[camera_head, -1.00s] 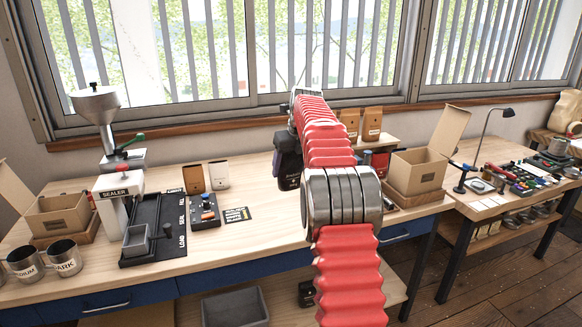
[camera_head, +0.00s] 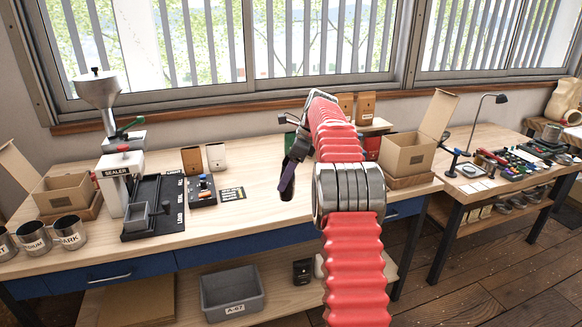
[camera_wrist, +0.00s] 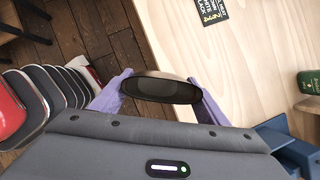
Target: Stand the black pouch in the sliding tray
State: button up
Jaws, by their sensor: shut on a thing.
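My gripper (camera_wrist: 160,92) has pale purple fingers shut on the black pouch (camera_wrist: 160,89). In the wrist view the pouch shows as a dark oval top between the fingers. In the head view the pouch (camera_head: 286,186) hangs tilted and nearly edge-on, above the bench's front part, left of my red arm. My arm hides part of the gripper there. The sliding tray (camera_head: 135,219) is a small grey open box on the black track at the left, with lettering along its right side. The pouch is well to the right of it and apart from it.
The sealer (camera_head: 118,180) stands behind and left of the tray. A control box (camera_head: 202,193), a brown pouch (camera_head: 192,160) and a white pouch (camera_head: 216,157) stand to the track's right. Steel mugs (camera_head: 70,232) sit at far left.

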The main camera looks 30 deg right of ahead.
jog(key=s+a+f+n+g+h, duration=0.1)
jog(key=s+a+f+n, duration=0.3)
jog(key=a+n, duration=0.5)
jog(key=s+a+f+n+g+h, duration=0.1)
jog(key=s+a+f+n+g, duration=0.3)
jog(key=a, duration=0.7)
jog(key=s+a+f+n+g+h, duration=0.1)
jog(key=s+a+f+n, duration=0.3)
jog(key=a+n, duration=0.7)
notch_tip(320, 180, down, 3)
jog(key=n+g, duration=0.1)
jog(key=n, duration=0.1)
jog(key=shift+n+g, duration=0.3)
jog(key=shift+g, duration=0.1)
jog(key=shift+s+r, duration=0.1)
